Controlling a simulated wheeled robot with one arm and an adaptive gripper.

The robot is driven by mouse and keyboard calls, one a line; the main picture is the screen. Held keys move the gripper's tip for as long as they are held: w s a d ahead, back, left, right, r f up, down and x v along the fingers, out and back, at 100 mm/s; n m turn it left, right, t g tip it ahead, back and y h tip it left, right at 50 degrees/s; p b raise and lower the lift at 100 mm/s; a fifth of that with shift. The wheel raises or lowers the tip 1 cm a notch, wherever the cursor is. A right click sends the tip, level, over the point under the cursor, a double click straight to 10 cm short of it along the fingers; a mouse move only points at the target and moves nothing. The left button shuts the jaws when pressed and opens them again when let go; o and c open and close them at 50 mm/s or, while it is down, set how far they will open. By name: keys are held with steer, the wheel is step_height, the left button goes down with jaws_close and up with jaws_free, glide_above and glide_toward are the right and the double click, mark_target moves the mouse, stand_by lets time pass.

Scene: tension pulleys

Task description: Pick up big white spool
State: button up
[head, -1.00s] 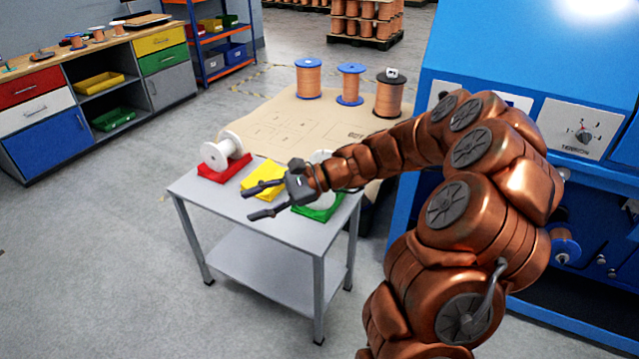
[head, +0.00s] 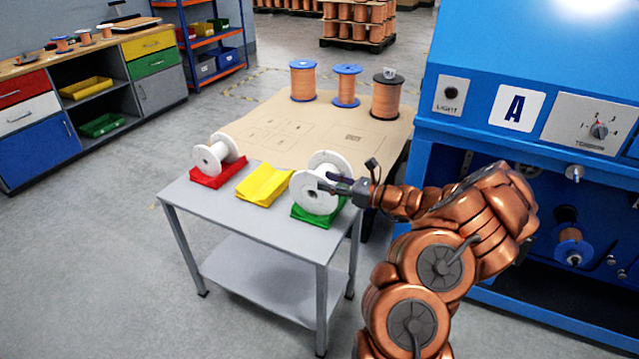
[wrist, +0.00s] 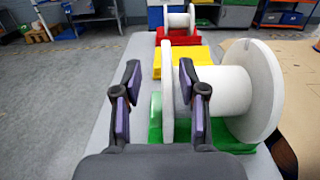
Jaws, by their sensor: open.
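The big white spool (head: 323,160) lies on its side on a green holder (head: 312,215) at the right end of the grey table. In the wrist view the spool (wrist: 250,85) shows two round flanges and a wide core. My gripper (head: 324,182) is open and at the spool from the right in the head view. In the wrist view the near flange shows between the two fingers of my gripper (wrist: 158,78), with the right finger in front of the core. I cannot tell whether either finger touches it.
A smaller white spool (head: 216,154) lies on a red holder (head: 218,174). A yellow holder (head: 263,184) between them is empty. Copper spools (head: 347,86) stand on the brown board (head: 285,125) behind. The blue machine (head: 480,55) stands at the right.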

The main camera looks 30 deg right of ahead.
mark_target(309, 174)
steer(key=shift+w+a, duration=0.15)
steer(key=shift+w, duration=0.4)
steer(key=shift+x, duration=2.25)
steer(key=shift+w, duration=0.1)
steer(key=shift+c, duration=0.2)
jaws_close()
steer(key=shift+r, duration=0.1)
